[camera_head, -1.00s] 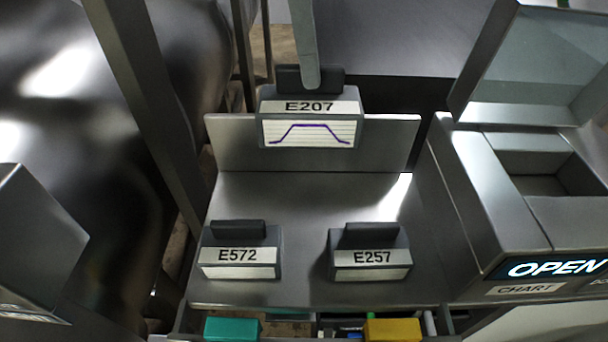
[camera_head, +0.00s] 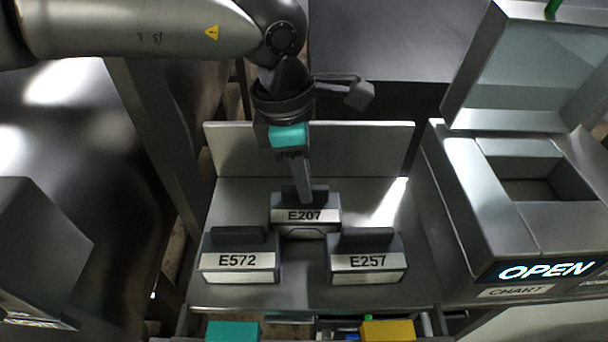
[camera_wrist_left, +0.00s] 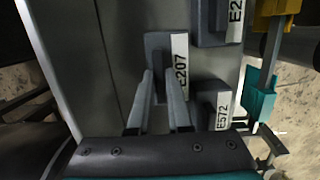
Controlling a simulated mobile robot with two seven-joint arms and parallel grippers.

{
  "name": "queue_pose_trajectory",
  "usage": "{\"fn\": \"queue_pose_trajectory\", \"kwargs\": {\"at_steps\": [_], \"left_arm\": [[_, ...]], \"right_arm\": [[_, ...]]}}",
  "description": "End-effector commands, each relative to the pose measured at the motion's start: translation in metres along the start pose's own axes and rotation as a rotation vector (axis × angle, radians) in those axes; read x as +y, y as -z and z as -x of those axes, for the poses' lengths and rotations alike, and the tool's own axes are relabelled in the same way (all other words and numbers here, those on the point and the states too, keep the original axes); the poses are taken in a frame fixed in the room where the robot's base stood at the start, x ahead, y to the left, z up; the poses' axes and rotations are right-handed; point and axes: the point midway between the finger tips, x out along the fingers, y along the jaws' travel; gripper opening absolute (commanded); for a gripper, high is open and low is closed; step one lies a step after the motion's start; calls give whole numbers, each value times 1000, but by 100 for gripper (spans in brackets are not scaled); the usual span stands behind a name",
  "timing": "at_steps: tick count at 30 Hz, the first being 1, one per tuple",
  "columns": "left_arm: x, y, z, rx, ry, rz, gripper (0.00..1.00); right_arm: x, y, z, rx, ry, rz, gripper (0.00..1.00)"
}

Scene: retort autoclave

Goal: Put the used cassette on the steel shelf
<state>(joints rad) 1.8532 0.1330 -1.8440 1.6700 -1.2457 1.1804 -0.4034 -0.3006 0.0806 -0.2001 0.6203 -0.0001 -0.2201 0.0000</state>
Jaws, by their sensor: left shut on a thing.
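The cassette E207 (camera_head: 305,214) is a grey box with a dark handle and a white label. It is behind and between the two front cassettes, over the steel shelf (camera_head: 235,197). My left gripper (camera_head: 303,192) reaches down from above and is shut on its handle. In the left wrist view the fingers (camera_wrist_left: 160,78) sit at the handle of E207 (camera_wrist_left: 180,68). I cannot tell whether its base touches the shelf. My right gripper is out of view.
Cassettes E572 (camera_head: 239,258) and E257 (camera_head: 367,258) stand on the shelf's front part. A steel back plate (camera_head: 365,148) rises behind. At right is a recorder with an open lid (camera_head: 520,75) and a lit OPEN sign (camera_head: 545,271). Below are teal (camera_head: 232,331) and yellow (camera_head: 388,331) blocks.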

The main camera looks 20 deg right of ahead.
Motion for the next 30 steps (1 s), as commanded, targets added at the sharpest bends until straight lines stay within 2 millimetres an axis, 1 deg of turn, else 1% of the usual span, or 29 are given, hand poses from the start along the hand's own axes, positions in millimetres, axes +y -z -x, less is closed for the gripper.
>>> {"fn": "queue_pose_trajectory", "kwargs": {"at_steps": [6,11,12,19,26,30], "left_arm": [[0,0,0,-1,-1,-1,0],[0,0,-4,-1,-1,-1,0],[0,0,-3,-1,0,-1,21],[0,0,-2,-1,-1,-1,47],[0,0,-2,0,-1,-1,47],[0,0,2,0,0,-1,47]], "right_arm": [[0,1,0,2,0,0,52],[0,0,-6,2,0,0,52],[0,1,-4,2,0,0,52],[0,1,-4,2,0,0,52],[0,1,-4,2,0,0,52],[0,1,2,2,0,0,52]]}}
